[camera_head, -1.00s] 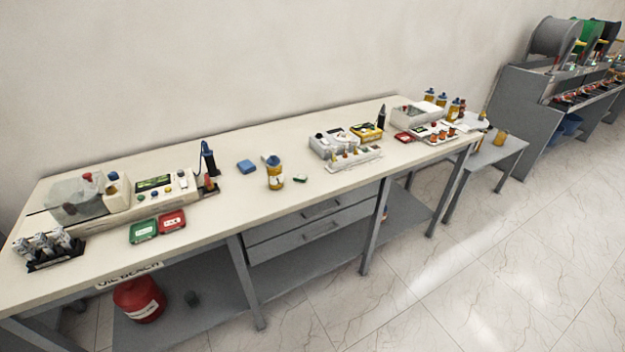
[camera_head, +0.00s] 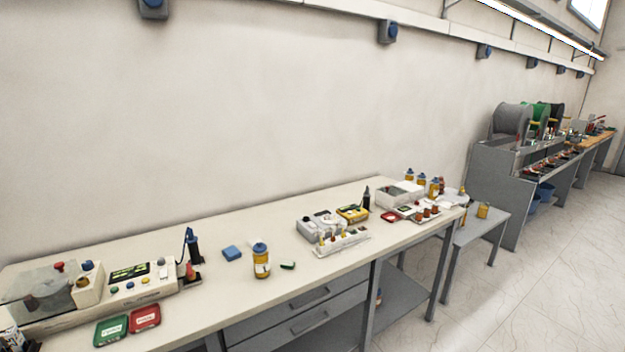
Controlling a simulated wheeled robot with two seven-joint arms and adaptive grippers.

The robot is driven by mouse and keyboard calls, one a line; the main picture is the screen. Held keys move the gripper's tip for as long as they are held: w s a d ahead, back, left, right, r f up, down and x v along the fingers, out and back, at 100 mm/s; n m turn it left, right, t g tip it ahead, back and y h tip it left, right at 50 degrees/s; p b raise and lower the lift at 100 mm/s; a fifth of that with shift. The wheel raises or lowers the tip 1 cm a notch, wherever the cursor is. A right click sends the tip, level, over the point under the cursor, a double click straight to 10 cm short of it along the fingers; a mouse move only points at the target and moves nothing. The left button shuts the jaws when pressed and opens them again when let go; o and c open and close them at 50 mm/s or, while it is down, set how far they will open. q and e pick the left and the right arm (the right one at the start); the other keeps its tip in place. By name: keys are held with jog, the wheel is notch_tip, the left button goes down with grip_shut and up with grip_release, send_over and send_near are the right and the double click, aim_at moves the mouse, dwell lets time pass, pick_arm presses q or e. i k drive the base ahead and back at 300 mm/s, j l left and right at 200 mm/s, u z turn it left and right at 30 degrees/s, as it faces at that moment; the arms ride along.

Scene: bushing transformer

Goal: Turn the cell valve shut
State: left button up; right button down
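An oil test device with a clear-covered cell (camera_head: 38,290) stands at the left end of the long bench. A small red knob (camera_head: 58,267) shows on top of the cell. A cream block with a dark blue knob (camera_head: 87,267) stands beside it, left of the control panel (camera_head: 130,275) with its green display. I cannot tell which knob is the cell valve or how far it is turned. Neither of my grippers is in view.
Green (camera_head: 110,330) and red (camera_head: 145,317) trays lie in front of the device. A white rack (camera_head: 342,243) and yellow meter (camera_head: 353,214) are farther right. Wire spools (camera_head: 511,119) stand on a grey rack beyond.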

aim_at(189, 268)
jog(key=u, duration=1.25)
